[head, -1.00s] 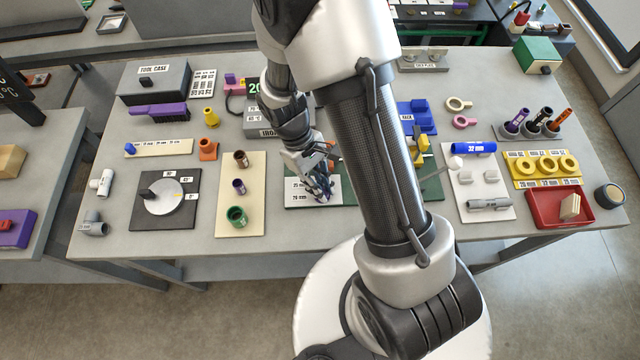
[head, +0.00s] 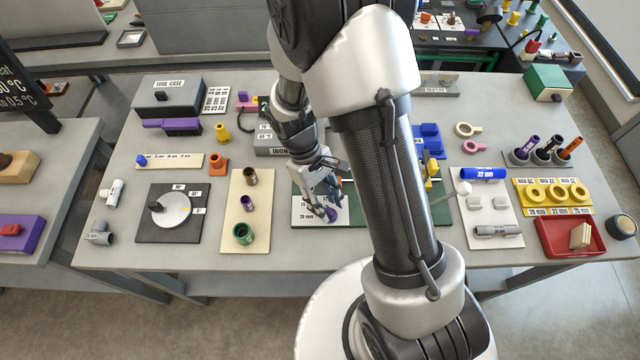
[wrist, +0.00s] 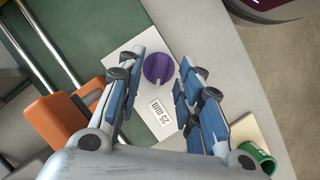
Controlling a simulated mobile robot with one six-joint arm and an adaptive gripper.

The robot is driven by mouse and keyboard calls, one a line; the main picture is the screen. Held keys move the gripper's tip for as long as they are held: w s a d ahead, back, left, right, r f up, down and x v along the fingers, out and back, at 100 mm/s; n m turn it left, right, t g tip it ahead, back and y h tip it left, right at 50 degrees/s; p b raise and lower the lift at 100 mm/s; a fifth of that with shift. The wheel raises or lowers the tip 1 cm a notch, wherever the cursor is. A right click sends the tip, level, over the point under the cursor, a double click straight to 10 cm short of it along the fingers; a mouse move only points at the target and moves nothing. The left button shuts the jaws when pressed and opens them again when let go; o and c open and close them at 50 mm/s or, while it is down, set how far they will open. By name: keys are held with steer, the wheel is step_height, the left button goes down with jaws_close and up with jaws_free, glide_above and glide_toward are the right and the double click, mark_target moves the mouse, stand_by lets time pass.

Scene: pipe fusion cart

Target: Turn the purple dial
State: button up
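The purple dial (wrist: 158,68) is round with a raised bar across its face. My gripper (wrist: 167,64) is open, with one blue-padded finger on each side of the dial in the wrist view. The gripper (head: 327,206) points down over the plate in the head view. I cannot tell whether the fingers touch the dial.
A green board (head: 360,211) carries the plate. A cream board with short pipe pieces (head: 262,209) lies to the left. An orange part (wrist: 62,122) is close to the left finger, and a green ring (wrist: 256,156) is at lower right. My arm hides the table's middle.

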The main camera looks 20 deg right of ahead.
steer(key=v, duration=1)
steer(key=shift+r, duration=0.15)
steer(key=s+d+r+m+t+y, duration=0.2)
steer(key=s+r+m+t, duration=0.3)
steer(key=s+r, duration=0.8)
steer(key=shift+s+d+r+t, duration=0.2)
steer(key=shift+r+t, duration=1.6)
steer(key=shift+r, duration=0.75)
